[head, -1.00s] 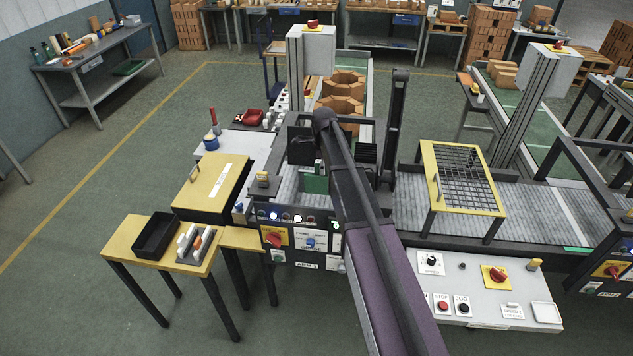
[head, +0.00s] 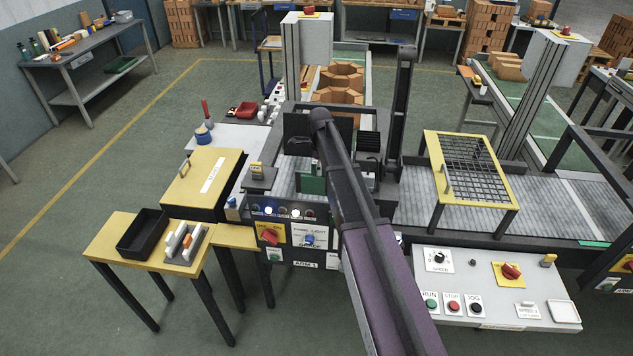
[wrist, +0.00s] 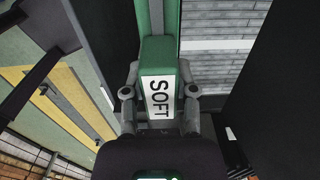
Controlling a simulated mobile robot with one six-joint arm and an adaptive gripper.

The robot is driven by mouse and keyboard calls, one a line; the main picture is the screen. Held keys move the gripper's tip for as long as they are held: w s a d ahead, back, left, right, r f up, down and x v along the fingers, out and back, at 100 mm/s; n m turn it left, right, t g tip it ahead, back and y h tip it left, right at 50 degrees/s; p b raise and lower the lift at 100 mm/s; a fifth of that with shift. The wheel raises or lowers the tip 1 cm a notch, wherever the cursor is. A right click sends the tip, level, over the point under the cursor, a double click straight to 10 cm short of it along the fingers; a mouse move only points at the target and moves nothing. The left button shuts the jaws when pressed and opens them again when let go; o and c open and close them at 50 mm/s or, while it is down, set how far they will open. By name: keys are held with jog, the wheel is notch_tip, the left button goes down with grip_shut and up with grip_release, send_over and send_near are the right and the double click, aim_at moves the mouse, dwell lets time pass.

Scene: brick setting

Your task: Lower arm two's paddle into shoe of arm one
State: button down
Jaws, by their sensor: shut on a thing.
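My gripper (wrist: 160,95) is shut on the green block-shaped handle of a paddle (wrist: 157,55), with a finger on either side. A white label reading SOFT faces the wrist camera. A green piece (head: 312,184) shows below my wrist in the head view, behind the front panel marked ARM 1 (head: 304,240). My arm hides my fingertips in the head view. I cannot make out the shoe, or whether the paddle touches it. The arm two station (head: 610,275) is at the far right edge, partly cut off.
A yellow-framed mesh guard (head: 470,180) stands over the grey roller conveyor (head: 545,205) on the right. A control console (head: 500,305) is at front right. A yellow table (head: 105,235) with a black tray (head: 143,233) stands at left. Tall dark posts rise beside my wrist.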

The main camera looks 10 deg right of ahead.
aim_at(319, 187)
jog(key=shift+w+f+b, duration=0.25)
jog(key=shift+f+b, duration=0.45)
jog(key=shift+f, duration=0.3)
jog(key=shift+w+f+b, duration=0.2)
jog(key=shift+f+b, duration=0.5)
jog(key=shift+f, duration=0.25)
jog(key=shift+f, duration=0.1)
jog(key=shift+f+b, duration=2.75)
jog(key=shift+b, duration=0.1)
